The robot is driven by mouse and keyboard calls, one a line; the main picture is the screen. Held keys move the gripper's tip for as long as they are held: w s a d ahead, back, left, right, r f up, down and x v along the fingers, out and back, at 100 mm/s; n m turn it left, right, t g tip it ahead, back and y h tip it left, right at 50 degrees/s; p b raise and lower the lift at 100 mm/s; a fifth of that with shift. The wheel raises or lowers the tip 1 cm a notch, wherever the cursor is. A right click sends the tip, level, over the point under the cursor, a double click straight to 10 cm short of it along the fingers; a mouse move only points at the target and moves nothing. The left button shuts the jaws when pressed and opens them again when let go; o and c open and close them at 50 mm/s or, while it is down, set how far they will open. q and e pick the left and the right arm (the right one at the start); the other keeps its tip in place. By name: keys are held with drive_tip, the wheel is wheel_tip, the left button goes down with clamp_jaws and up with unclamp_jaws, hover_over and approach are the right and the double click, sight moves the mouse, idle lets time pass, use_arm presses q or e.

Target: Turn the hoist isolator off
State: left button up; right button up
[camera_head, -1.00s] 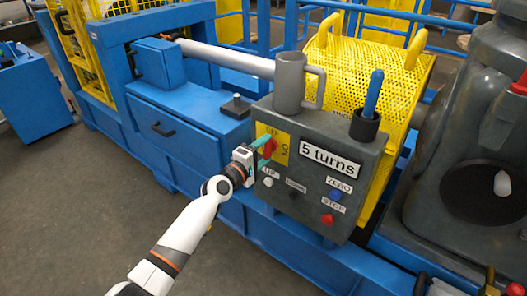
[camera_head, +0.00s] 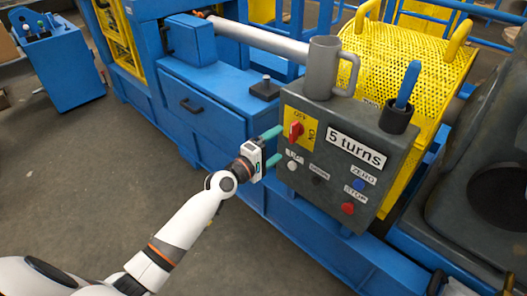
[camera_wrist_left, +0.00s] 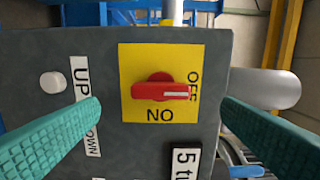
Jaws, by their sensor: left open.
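The hoist isolator is a red knob (camera_head: 296,131) on a yellow plate (camera_head: 310,120) marked OFF and ON, on the dark grey control panel. In the left wrist view the red knob (camera_wrist_left: 152,89) points with its white line to the OFF lettering (camera_wrist_left: 193,87). My left gripper (camera_head: 277,145) is open, with teal fingers, at the panel's left side, just left of and below the knob. Its fingers (camera_wrist_left: 160,108) show apart in the wrist view, with the knob between them in the picture and nothing held. My right gripper is not in view.
Below the knob sit a white button (camera_head: 292,165), a blue button (camera_head: 358,185) and a red button (camera_head: 348,208). A grey mug (camera_head: 322,68) and a dark cup (camera_head: 396,117) with a blue stick stand on top of the panel. The floor at lower left is clear.

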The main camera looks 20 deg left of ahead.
use_arm(q)
drive_tip(key=v, duration=0.5)
drive_tip(key=shift+s, duration=0.15)
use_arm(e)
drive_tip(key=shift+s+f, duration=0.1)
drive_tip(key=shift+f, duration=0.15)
